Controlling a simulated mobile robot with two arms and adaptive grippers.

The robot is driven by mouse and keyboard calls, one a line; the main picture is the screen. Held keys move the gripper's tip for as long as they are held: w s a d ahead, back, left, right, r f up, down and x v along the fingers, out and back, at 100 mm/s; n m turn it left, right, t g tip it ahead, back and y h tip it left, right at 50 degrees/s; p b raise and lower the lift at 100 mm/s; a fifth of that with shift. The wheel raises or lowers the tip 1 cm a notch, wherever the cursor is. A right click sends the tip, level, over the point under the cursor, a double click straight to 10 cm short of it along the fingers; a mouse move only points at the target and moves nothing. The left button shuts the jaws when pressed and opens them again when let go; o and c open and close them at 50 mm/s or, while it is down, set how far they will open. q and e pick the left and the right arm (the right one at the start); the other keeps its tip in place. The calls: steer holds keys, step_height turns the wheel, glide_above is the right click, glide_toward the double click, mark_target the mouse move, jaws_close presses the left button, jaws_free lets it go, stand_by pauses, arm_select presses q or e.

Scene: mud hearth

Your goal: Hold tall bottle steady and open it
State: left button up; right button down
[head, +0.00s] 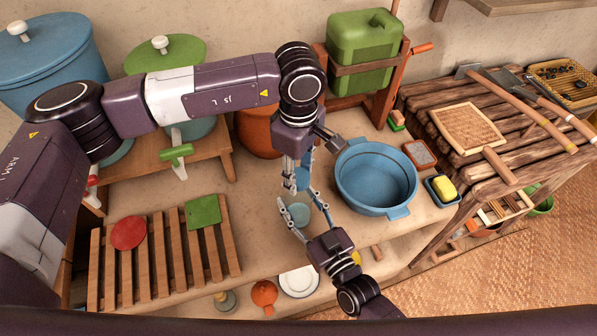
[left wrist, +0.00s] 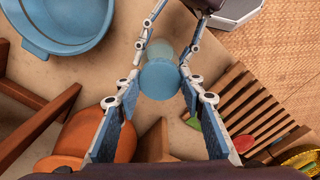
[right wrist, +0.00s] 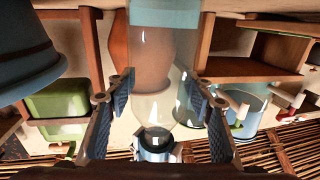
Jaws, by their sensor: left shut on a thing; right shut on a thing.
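The tall bottle (head: 299,214) is clear with a teal band and stands upright on the mud ledge, mostly hidden in the head view. In the right wrist view its clear body (right wrist: 160,75) lies between the fingers of my right gripper (right wrist: 160,92), which is shut on it from the side. My left gripper (head: 302,180) points down from above. In the left wrist view its fingers are shut around the round blue cap (left wrist: 160,80) on top of the bottle. Whether the cap has turned cannot be told.
A blue basin (head: 376,178) stands close to the right of the bottle, and an orange pot (head: 257,132) behind it. A slatted rack (head: 165,255) lies to the left. A white plate (head: 299,282) and a small orange gourd-shaped thing (head: 264,295) are in front.

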arm_select(q)
steer(key=n, duration=1.1)
steer(key=shift+n, duration=0.4)
steer(key=n, duration=0.3)
steer(key=shift+r+n, duration=0.1)
steer(key=shift+n, duration=0.3)
steer(key=n, duration=0.3)
steer(key=shift+n, duration=0.4)
steer(key=n, duration=0.7)
steer(key=shift+n, duration=0.3)
steer(key=n, duration=0.5)
steer(key=shift+w+r, duration=0.1)
steer(key=shift+r, duration=0.2)
